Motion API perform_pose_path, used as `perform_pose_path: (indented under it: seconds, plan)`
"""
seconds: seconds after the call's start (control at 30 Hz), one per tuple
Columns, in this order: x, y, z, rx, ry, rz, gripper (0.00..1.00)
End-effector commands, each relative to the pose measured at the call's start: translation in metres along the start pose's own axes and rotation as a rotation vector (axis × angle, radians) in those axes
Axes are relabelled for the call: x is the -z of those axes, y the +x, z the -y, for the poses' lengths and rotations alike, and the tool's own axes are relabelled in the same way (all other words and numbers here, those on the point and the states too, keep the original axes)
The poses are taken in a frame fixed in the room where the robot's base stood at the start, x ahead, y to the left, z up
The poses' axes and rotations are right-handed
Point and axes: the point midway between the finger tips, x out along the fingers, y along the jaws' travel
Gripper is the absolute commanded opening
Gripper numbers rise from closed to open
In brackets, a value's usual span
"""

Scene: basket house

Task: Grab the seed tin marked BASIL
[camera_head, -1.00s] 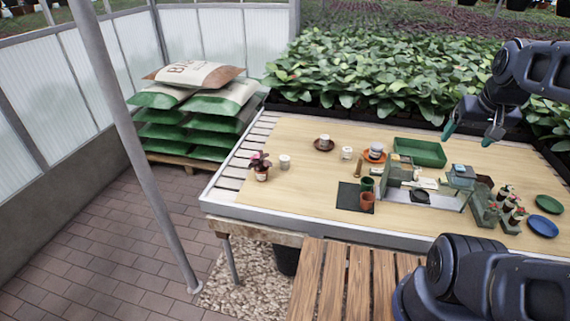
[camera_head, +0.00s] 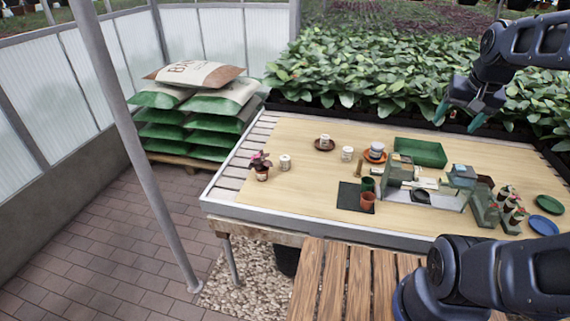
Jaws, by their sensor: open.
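Several small pale tins stand on the wooden table top, and their labels are too small to read, so I cannot tell which is marked BASIL. One tin (camera_head: 325,140) stands on a dark red saucer (camera_head: 325,147). Another tin (camera_head: 347,153) stands on the bare wood, and a third tin (camera_head: 285,162) is at the left by the potted plant. A larger pale tin (camera_head: 377,150) sits on an orange saucer (camera_head: 368,158). My gripper (camera_head: 456,120) is open and empty, high above the back right of the table, well right of the tins.
A green tray (camera_head: 430,152) lies behind a grey-green rack (camera_head: 395,172). A potted plant (camera_head: 261,168), a green cup (camera_head: 367,184), a terracotta pot (camera_head: 367,203), small bottles (camera_head: 512,212) and plates (camera_head: 543,225) stand around. The table's front left is bare.

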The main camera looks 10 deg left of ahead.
Motion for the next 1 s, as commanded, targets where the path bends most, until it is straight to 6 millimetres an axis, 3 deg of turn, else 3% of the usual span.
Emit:
perform_pose_path:
  seconds: [0.2,0.47,0.7,1.0]
  plan:
    - [0.049,0.015,0.034,0.023,0.145,0.053,0.7]
    - [0.1,0.042,0.081,0.029,0.326,0.117,0.7]
    - [0.139,0.079,0.132,0.014,0.491,0.172,0.7]
    - [0.174,0.137,0.204,-0.03,0.691,0.23,0.7]
